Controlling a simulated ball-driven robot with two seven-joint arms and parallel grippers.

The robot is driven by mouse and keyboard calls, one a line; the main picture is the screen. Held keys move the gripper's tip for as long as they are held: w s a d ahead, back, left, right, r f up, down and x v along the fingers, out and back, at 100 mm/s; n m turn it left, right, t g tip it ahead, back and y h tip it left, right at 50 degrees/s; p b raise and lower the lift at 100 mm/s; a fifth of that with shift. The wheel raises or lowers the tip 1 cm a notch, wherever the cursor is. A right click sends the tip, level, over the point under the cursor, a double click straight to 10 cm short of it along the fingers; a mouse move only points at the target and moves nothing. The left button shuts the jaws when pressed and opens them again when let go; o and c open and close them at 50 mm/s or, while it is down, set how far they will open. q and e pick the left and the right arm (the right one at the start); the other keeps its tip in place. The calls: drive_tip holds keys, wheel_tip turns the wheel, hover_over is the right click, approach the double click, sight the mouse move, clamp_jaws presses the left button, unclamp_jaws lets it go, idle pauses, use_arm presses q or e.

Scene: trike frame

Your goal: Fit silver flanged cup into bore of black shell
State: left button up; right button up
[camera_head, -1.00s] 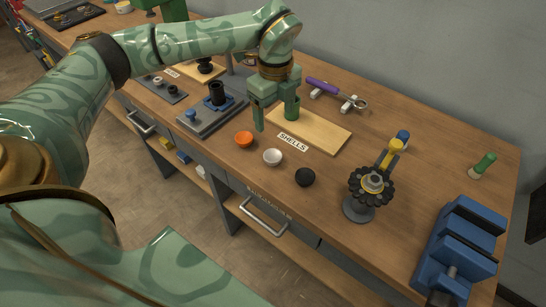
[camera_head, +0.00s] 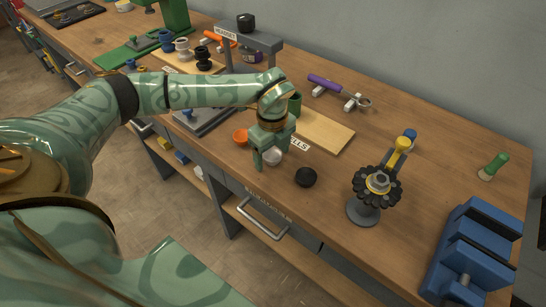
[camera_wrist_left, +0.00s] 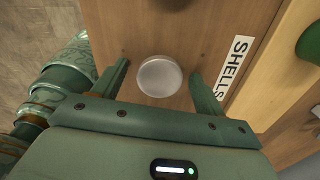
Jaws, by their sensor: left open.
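The round, pale silver-white cup (camera_head: 273,157) stands on the bench in front of the SHELLS label, partly hidden by my left gripper (camera_head: 270,162) in the head view. In the left wrist view the cup (camera_wrist_left: 160,77) lies between the two open fingers (camera_wrist_left: 160,70), with a gap on each side. The left gripper is empty. A small round black piece (camera_head: 306,177) stands to the right of the cup; I cannot tell whether it has a bore. The black shell on the grey fixture (camera_head: 212,124) is hidden behind my left arm. My right gripper is not in view.
An orange cup (camera_head: 240,136) stands close left of the silver-white one. A tan board (camera_head: 325,134) with a green piece (camera_head: 294,104) lies behind. A geared stand (camera_head: 376,184) and a blue vise (camera_head: 470,255) are to the right. Bench between black piece and stand is clear.

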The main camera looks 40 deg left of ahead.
use_arm(q)
drive_tip(key=shift+r, duration=0.15)
drive_tip(key=c, duration=1.1)
